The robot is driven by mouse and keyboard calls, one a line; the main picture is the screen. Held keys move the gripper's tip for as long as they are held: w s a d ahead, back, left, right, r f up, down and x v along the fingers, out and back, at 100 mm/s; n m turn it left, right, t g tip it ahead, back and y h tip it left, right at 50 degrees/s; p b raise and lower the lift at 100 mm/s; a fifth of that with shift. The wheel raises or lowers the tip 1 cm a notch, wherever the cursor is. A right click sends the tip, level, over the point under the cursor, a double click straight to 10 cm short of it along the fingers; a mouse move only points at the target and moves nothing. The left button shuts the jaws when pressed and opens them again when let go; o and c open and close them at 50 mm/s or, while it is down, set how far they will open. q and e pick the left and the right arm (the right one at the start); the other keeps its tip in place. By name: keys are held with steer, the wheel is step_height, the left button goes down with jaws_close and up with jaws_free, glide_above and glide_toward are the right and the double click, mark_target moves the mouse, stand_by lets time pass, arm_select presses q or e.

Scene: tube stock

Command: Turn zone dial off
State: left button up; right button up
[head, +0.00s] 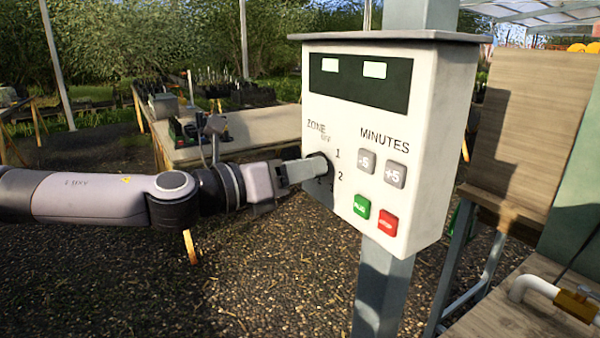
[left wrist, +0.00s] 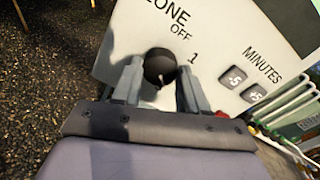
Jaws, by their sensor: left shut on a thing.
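The zone dial (left wrist: 160,67) is a round black knob with a pale pointer mark on the front of a white control box (head: 432,130). In the left wrist view the mark points down and slightly right, away from the printed OFF above the knob. My left gripper (left wrist: 158,88) has a finger on each side of the knob and is shut on it. In the head view the left gripper (head: 312,169) covers most of the dial, with the labels ZONE, 1 and 2 around it. My right gripper is not in view.
The box carries grey -5 (head: 366,162) and +5 (head: 395,174) buttons, a green button (head: 361,206) and a red button (head: 388,222) right of the dial. It stands on a grey post (head: 380,290). A bench (head: 240,135) is behind; a wooden table (head: 510,305) is at right.

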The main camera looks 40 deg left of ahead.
arm_select(q)
steer(key=shift+w+a+n+g+h, duration=0.1)
steer(key=shift+n+h, duration=0.15)
steer(key=shift+n, duration=4)
steer(key=shift+s+n+g+h, duration=0.1)
steer(key=shift+n+h, duration=0.2)
steer(key=shift+n, duration=3.9)
steer(key=shift+w+a+n+g+h, duration=0.1)
steer(key=shift+n+h, duration=0.15)
steer(key=shift+n, duration=4)
